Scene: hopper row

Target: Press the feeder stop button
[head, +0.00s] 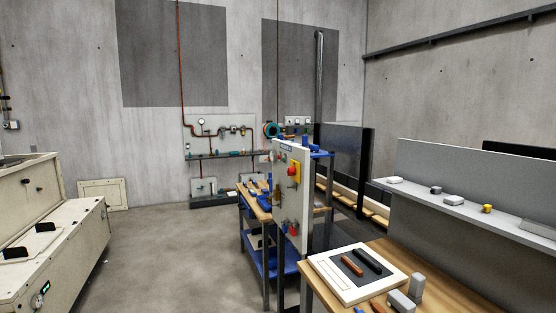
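A white upright panel (304,208) stands near the middle of the head view, turned partly edge-on. A red button on a yellow housing (294,171) sits on its upper part. A second red item (292,229) is low on the same panel, too small to tell what it is. Labels on the panel cannot be read, so I cannot tell which control is the feeder stop button. My gripper is not in view.
A blue-framed workbench (252,209) stands behind the panel. A wooden table (446,292) with a white tray (325,267) is in the right foreground. A long beige cabinet (75,252) stands on the left. The floor (175,250) between cabinet and panel is clear.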

